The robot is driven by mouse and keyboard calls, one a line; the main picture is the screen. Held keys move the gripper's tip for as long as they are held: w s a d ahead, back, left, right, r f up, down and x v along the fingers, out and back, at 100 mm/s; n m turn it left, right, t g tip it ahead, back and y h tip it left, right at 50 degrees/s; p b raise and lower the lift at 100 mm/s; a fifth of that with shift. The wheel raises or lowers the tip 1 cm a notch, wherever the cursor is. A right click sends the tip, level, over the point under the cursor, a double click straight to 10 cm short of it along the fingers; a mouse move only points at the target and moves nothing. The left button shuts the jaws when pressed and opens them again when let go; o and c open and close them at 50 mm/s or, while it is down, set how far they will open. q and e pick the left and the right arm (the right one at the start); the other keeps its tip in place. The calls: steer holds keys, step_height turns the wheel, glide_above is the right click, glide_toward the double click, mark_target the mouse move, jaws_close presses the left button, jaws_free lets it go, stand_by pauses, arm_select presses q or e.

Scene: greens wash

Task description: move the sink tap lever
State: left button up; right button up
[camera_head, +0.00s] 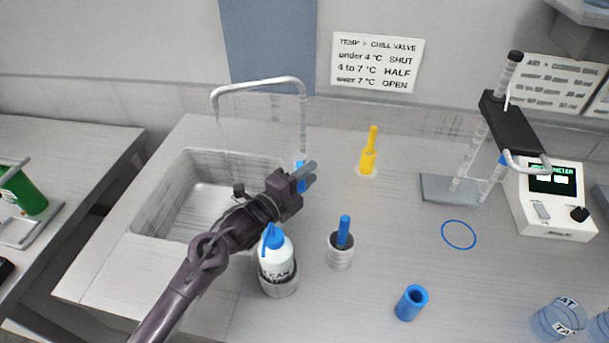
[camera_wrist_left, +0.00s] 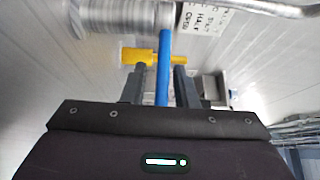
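The sink tap (camera_head: 258,84) is a pale gooseneck spout arching over the back of the sink (camera_head: 160,210). Its blue lever (camera_head: 301,172) stands at the tap's right foot, partly hidden by my gripper. My left gripper (camera_head: 309,174) reaches across the sink's front right to the lever. In the left wrist view the blue lever (camera_wrist_left: 163,70) runs between the two dark fingers of my left gripper (camera_wrist_left: 160,88). The fingers are apart, with a visible gap on the lever's left side and a thin one on its right. My right gripper is not in view.
A white bottle with a blue cap (camera_head: 277,262) stands close below my left arm. A grey cup with a blue handle (camera_head: 341,248), a yellow valve (camera_head: 369,155) and a blue cylinder (camera_head: 411,303) stand to the right. A black-topped stand (camera_head: 510,125) is farther right.

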arm_select(q)
steer(key=shift+o, duration=0.3)
steer(key=shift+s+a, duration=0.1)
steer(key=shift+s+a+f, duration=0.1)
steer(key=shift+s+a, duration=0.15)
steer(key=b+v, duration=0.1)
steer(key=v, duration=0.4)
steer(key=shift+s+a+b, duration=0.15)
steer(key=shift+s+b, duration=0.1)
steer(key=shift+b, duration=0.1)
steer(key=shift+s+a, duration=0.4)
steer(key=shift+s, duration=0.1)
